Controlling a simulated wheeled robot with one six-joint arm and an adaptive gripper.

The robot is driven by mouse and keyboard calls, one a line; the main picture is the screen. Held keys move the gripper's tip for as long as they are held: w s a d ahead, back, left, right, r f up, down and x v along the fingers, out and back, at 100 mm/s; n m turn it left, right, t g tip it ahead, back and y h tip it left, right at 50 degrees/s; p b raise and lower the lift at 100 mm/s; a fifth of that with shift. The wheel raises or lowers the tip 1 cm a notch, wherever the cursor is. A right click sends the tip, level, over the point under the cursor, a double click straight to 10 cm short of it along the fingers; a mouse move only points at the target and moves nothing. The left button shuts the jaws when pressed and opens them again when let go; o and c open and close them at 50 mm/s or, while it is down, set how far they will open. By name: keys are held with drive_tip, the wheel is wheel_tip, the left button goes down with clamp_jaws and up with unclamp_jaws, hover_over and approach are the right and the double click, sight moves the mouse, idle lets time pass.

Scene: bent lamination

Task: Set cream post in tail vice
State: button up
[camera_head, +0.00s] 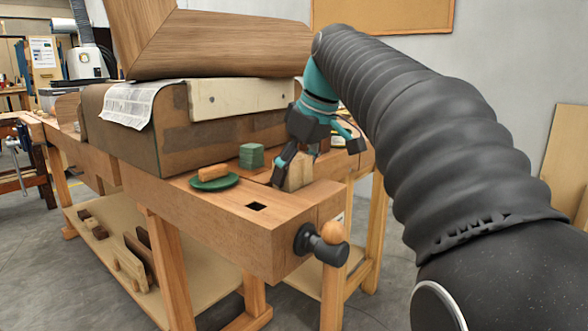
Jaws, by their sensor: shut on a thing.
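My gripper (295,167) is over the right end of the workbench, with its fingers pointing down. It is shut on a pale tan block, which looks like the cream post (298,178). The post's lower end is at or just above the bench top; I cannot tell if it touches. The fingers hide part of it. The tail vice (318,243) is at the bench's near right end, with a dark screw and a round wooden knob. The post is behind the vice screw in this view.
A square dark hole (256,206) opens in the bench top (225,205). A green dish (214,184) holding an orange-tan block (213,172) and a green stack (251,156) stand left of my gripper. A large wooden form (165,135) with bent wood (220,45) rises behind.

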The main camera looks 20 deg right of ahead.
drive_tip(key=shift+f, duration=0.65)
idle(0.7)
drive_tip(key=o, duration=1.4)
drive_tip(key=shift+c, duration=0.2)
drive_tip(key=shift+r, duration=0.1)
drive_tip(key=shift+r+p, duration=3.6)
drive_tip(key=shift+r, duration=0.35)
